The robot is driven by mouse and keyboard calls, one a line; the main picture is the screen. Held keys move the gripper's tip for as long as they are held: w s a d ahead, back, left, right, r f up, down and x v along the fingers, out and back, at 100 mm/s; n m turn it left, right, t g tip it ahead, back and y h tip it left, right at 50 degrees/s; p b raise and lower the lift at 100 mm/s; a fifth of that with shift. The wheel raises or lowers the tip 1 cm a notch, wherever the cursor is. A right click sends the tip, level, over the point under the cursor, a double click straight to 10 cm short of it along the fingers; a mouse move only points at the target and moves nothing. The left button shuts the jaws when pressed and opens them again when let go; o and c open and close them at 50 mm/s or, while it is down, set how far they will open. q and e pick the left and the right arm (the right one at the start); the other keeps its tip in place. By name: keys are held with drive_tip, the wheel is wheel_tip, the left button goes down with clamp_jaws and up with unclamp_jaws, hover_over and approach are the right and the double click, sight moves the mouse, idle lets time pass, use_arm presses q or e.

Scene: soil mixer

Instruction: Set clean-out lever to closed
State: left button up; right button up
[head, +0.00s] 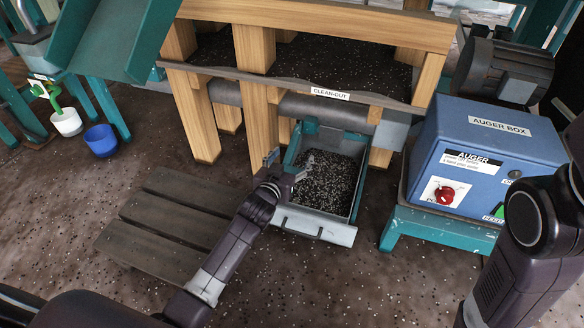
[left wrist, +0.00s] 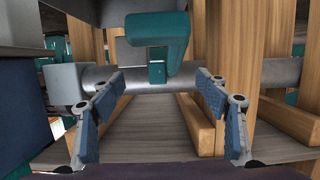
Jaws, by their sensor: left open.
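The "CLEAN-OUT" label (head: 330,93) is on the front rail of the wooden mixer stand. In the left wrist view, a teal L-shaped piece (left wrist: 160,32), which looks like the clean-out lever, hangs ahead, above and between my fingers, in front of a grey pipe (left wrist: 145,78). I cannot tell its set position. My left gripper (head: 286,166) is low under the rail, at the left edge of the soil drawer; it also shows in the left wrist view (left wrist: 158,82). It is open, with nothing between its fingers. My right gripper is out of view.
A teal drawer with a grey front (head: 315,225) holds dark speckled soil under the stand. Wooden posts (head: 258,110) stand close left of my gripper. A slatted pallet (head: 165,235) lies at left, the blue auger box (head: 480,150) at right. Floor in front is partly clear.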

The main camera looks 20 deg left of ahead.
use_arm(q)
drive_tip(key=shift+r, duration=1.7)
